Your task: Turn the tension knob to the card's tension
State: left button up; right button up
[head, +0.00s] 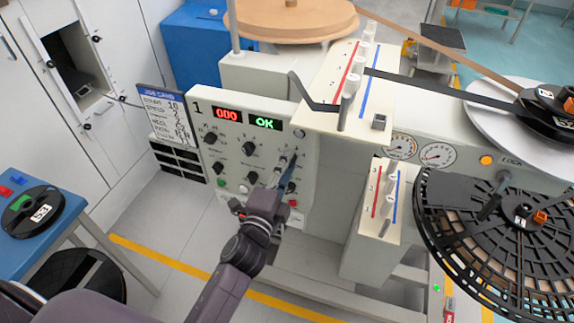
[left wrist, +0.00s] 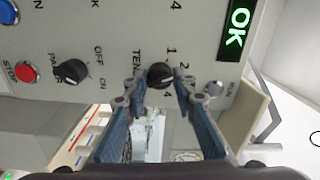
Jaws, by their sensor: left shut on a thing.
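The tension knob (left wrist: 160,75) is a small black knob on the cream control panel (head: 310,150), beside a partly hidden "TEN" label with 1 and 2 near it. My left gripper (left wrist: 159,92) has its blue-padded fingers on either side of the knob and is shut on it. In the head view my left gripper (head: 286,168) reaches the panel's right side and hides the knob. The knob's exact pointer direction is too small to tell. The job card (head: 165,115) stands left of the panel; its small print is hard to read. My right gripper is not in view.
The panel has a red "000" display (head: 227,114), a green "OK" display (head: 265,123) and other black knobs (head: 249,149). A red stop button (left wrist: 26,72) and another knob (left wrist: 71,72) are near the gripper. A slotted black reel (head: 480,250) stands right.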

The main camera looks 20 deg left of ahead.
pick_arm(q)
jog(key=shift+f, duration=0.1)
jog(key=o, duration=1.1)
jog(key=shift+s, duration=0.1)
jog(key=s, duration=1.2)
jog(key=shift+a, duration=0.25)
jog(key=shift+w, duration=0.1)
